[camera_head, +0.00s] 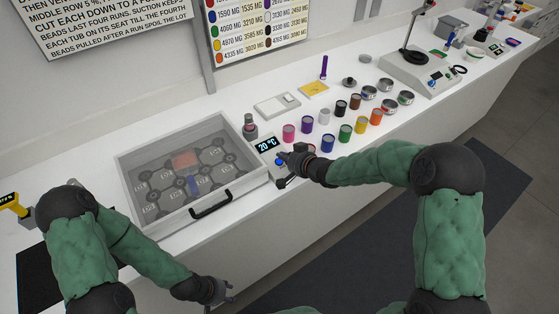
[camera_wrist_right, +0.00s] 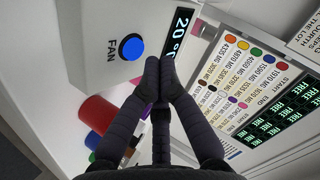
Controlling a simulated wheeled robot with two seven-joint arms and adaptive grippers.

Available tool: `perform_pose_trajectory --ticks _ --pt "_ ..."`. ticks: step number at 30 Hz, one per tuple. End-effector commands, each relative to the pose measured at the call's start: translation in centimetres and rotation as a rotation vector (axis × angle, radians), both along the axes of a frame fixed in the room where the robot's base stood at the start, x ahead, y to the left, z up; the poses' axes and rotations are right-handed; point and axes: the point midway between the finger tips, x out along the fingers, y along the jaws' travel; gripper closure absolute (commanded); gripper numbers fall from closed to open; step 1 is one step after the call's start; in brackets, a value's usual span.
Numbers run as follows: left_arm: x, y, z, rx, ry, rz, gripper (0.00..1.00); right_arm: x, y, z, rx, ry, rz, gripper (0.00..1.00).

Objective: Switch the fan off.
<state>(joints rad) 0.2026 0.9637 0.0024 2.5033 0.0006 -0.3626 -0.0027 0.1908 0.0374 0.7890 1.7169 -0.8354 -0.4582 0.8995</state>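The blue FAN button (camera_wrist_right: 131,47) sits on a light control panel (camera_wrist_right: 90,45) in the right wrist view, with the word FAN beside it. A display (camera_wrist_right: 182,32) reading 20 °C is next to it. In the head view the button (camera_head: 280,162) and display (camera_head: 267,145) are on the panel at the right of the clear-lidded box (camera_head: 215,137). My right gripper (camera_wrist_right: 160,64) is shut and empty, its tips close beside the button; contact is not clear. It also shows at the panel in the head view (camera_head: 283,157). My left gripper (camera_head: 226,290) hangs low before the bench; its opening is unclear.
Several coloured jars (camera_head: 327,143) stand right of the panel, with metal bowls (camera_head: 388,107) behind. A grey-capped bottle (camera_head: 250,127) stands just behind the panel. The box's black handle (camera_head: 211,205) sticks out in front. A yellow tool (camera_head: 13,205) lies at far left.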

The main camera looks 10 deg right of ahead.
Motion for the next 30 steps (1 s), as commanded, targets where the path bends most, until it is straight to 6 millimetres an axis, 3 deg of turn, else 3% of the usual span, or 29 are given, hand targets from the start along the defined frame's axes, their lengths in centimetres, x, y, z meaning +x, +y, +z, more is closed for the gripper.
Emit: perform_pose_trajectory --ticks 30 --pt "0.0 0.0 -0.34 0.0 0.0 0.0 0.6 0.22 0.08 -0.83 0.0 0.0 0.0 1.0"
